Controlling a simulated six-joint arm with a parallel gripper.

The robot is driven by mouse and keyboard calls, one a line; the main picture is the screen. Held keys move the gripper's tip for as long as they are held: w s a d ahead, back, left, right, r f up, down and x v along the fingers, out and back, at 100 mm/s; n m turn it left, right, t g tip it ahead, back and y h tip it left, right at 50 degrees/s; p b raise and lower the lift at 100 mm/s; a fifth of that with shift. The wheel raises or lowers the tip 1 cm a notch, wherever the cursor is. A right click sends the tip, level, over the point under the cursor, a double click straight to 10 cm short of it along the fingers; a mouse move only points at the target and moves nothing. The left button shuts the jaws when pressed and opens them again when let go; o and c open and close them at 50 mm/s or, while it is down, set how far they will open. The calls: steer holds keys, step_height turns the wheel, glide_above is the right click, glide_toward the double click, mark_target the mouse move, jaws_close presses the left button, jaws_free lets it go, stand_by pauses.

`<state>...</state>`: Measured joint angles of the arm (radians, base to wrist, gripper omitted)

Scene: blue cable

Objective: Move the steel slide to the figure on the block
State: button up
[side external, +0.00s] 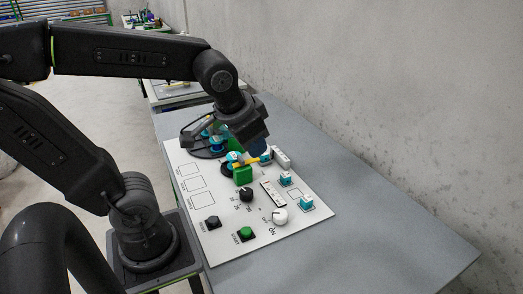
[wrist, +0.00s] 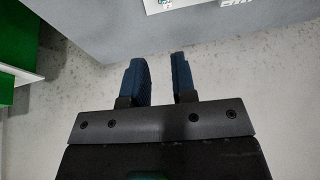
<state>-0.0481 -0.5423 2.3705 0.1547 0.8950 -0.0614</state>
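My gripper (side external: 258,148) is low over the far right part of the white panel (side external: 215,245), pointing down. In the wrist view its two blue fingers (wrist: 158,70) are apart with nothing between them. A pale slotted strip (side external: 272,193), perhaps the steel slide's track, lies on the panel in front of the gripper; its markings are too small to read. A green block (side external: 243,175) stands left of the strip, near the gripper. I cannot make out a figure on any block, and the slide itself is not clear.
Black knob (side external: 246,195), white knob (side external: 280,216), green button (side external: 246,233) and black button (side external: 212,222) rise from the panel. Teal-and-white pieces (side external: 306,202) stand at its right. The grey table (side external: 400,240) is clear on the right, beside a wall.

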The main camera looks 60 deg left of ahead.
steer(key=w+a+f+y, duration=0.1)
steer(key=w+a, duration=0.1)
steer(key=w+a+f+g+y, duration=0.1)
steer(key=w+a, duration=0.2)
steer(key=w+a+y, duration=0.1)
steer(key=w+a, duration=0.2)
steer(key=shift+w+f+n+g, duration=0.15)
steer(key=shift+f+n+g, duration=0.15)
steer(key=shift+f+g, duration=0.1)
jaws_close()
steer(key=w+a+f+g+y, duration=0.1)
steer(key=w+a+f, duration=0.3)
steer(key=a+f, duration=0.4)
steer(key=w+a+f+g+y, duration=0.1)
steer(key=w+a+f+y, duration=0.1)
steer(key=a+f, duration=0.7)
steer(key=w+a+f+m+g+y, duration=0.1)
steer(key=w+a+f, duration=0.4)
steer(key=a+f, duration=0.3)
steer(key=shift+w+a+f+y, duration=0.1)
steer(key=shift+w+a+y, duration=0.1)
steer(key=shift+a, duration=0.5)
steer(key=shift+w+a+f+y, duration=0.1)
steer(key=shift+a+y, duration=0.1)
steer(key=shift+a, duration=0.5)
